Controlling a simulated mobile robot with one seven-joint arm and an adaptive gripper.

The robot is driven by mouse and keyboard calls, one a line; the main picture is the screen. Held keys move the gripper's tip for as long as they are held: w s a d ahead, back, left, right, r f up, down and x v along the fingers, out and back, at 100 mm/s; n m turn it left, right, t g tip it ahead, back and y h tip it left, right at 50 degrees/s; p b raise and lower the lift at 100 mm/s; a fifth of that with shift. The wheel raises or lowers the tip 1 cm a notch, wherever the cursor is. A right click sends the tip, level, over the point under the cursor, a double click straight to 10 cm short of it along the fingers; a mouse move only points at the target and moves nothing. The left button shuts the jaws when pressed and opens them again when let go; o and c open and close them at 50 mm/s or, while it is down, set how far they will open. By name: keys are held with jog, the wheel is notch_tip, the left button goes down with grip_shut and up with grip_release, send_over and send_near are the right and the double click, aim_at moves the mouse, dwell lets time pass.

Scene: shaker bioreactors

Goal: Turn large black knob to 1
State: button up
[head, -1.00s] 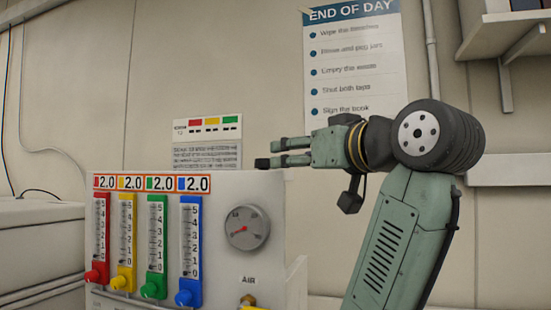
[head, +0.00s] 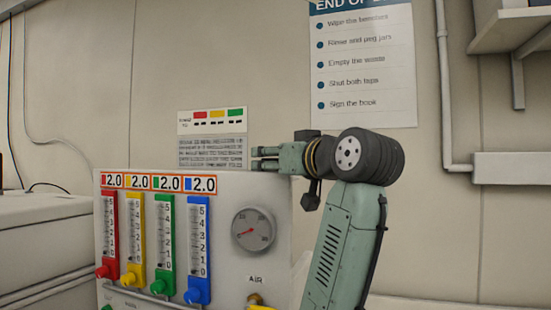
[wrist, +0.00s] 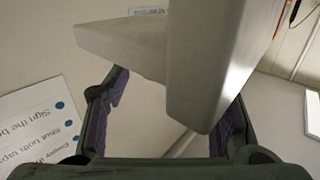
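No large black knob shows in any view. The light grey panel box (head: 228,188) stands at lower left in the head view, with red (head: 104,270), yellow (head: 134,279), green (head: 163,285) and blue (head: 196,293) knobs under flow tubes, each marked 2.0 above. My gripper (head: 256,158) is at the panel's top edge, pointing left, and seems empty. In the wrist view my gripper's (wrist: 178,88) fingers are wide apart, with a pale box-like body (wrist: 205,60) showing between and beyond them. I cannot tell whether they touch it.
A round gauge (head: 253,229) sits on the panel's right part, above an AIR label (head: 255,280). A small coloured chart (head: 212,121) and a checklist poster (head: 364,65) are on the wall behind. A wall shelf (head: 510,30) is at upper right. A white unit (head: 40,235) stands left.

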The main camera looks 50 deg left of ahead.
jog(key=c, duration=1.1)
jog(key=shift+o, duration=0.2)
jog(key=shift+w+n+g, duration=0.15)
jog(key=shift+n+g, duration=0.15)
jog(key=shift+g, duration=0.2)
jog(key=n+g, duration=0.1)
jog(key=g, duration=0.1)
jog(key=n+g, duration=0.1)
jog(key=g, duration=0.1)
jog(key=shift+w+n, duration=0.3)
jog(key=shift+w, duration=0.05)
jog(key=n+g, duration=0.1)
jog(key=g, duration=0.1)
jog(key=n+g, duration=0.1)
jog(key=g, duration=0.1)
jog(key=shift+w+n, duration=0.2)
jog(key=shift+n, duration=0.2)
jog(key=shift+w+a+r+n+g+h, duration=0.15)
jog(key=shift+n+g+h, duration=0.45)
jog(key=shift+g, duration=0.4)
jog(key=shift+w+f+n+g+h, duration=0.1)
jog(key=shift+n+g+h, duration=0.5)
jog(key=shift+g, duration=0.4)
jog(key=shift+w+r+n+g+h, duration=0.25)
jog(key=shift+n+g+h, duration=0.25)
jog(key=shift+n+g, duration=0.35)
jog(key=shift+g, duration=0.25)
jog(key=shift+s+a+f+n+g+h, duration=0.1)
jog(key=shift+s+f+n+g+h, duration=0.05)
jog(key=shift+f+n+g+h, duration=0.2)
